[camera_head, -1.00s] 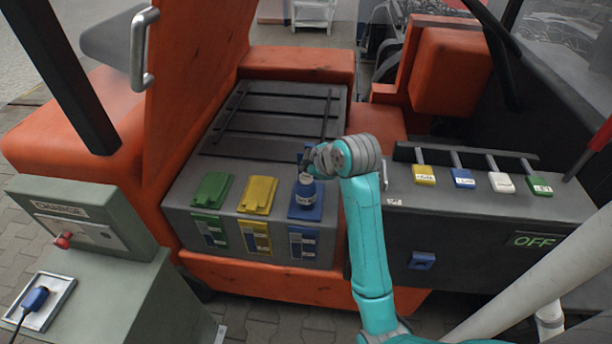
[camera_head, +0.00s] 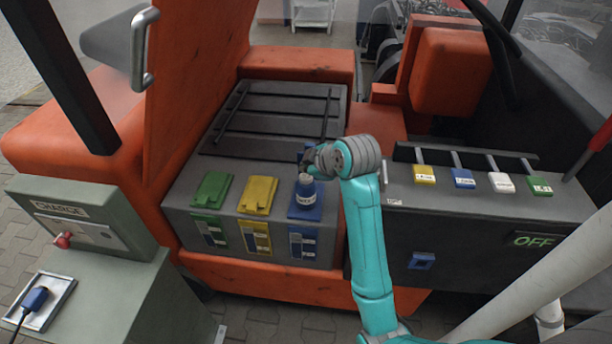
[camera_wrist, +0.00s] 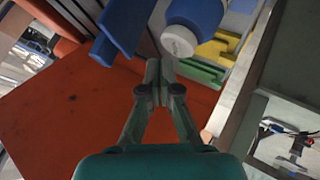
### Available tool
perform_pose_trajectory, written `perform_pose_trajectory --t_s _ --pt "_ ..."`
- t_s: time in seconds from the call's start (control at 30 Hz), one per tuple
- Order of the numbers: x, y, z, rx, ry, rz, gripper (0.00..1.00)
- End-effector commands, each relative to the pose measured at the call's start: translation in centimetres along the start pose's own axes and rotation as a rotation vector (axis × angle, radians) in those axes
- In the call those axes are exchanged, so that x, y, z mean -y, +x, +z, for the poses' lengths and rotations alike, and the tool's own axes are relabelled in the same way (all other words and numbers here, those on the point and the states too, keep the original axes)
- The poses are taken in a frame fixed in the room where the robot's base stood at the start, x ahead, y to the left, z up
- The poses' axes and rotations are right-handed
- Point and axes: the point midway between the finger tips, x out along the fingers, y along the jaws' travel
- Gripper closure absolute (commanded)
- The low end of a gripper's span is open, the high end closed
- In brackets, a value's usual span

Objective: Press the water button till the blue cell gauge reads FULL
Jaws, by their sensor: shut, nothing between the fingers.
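A blue bottle-shaped filler (camera_head: 305,192) with a pale label stands on the blue cell's cover (camera_head: 304,212). In the wrist view the filler (camera_wrist: 196,28) shows a pale round end, the likely water button (camera_wrist: 178,41). My gripper (camera_wrist: 160,66) is shut and empty, its tips just below and left of that end. Whether they touch it I cannot tell. In the head view my gripper (camera_head: 312,158) is at the filler's top, partly hidden by my wrist. The blue cell gauge (camera_head: 303,241) is on the front face below; its reading is too small to tell.
Green (camera_head: 212,189) and yellow (camera_head: 258,194) cell covers lie left of the blue one. A dark panel (camera_head: 480,205) with coloured tags and an OFF sign stands at right. A grey charge box (camera_head: 85,220) stands at left. An orange raised panel (camera_head: 195,80) rises behind.

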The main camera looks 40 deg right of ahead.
Motion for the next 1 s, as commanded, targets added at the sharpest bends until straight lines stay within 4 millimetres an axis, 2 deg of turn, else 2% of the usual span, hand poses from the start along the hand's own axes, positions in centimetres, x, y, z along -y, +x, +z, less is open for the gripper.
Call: perform_pose_trajectory --t_s 1.0 --pt "0.42 0.58 0.42 0.000 0.000 0.000 1.00"
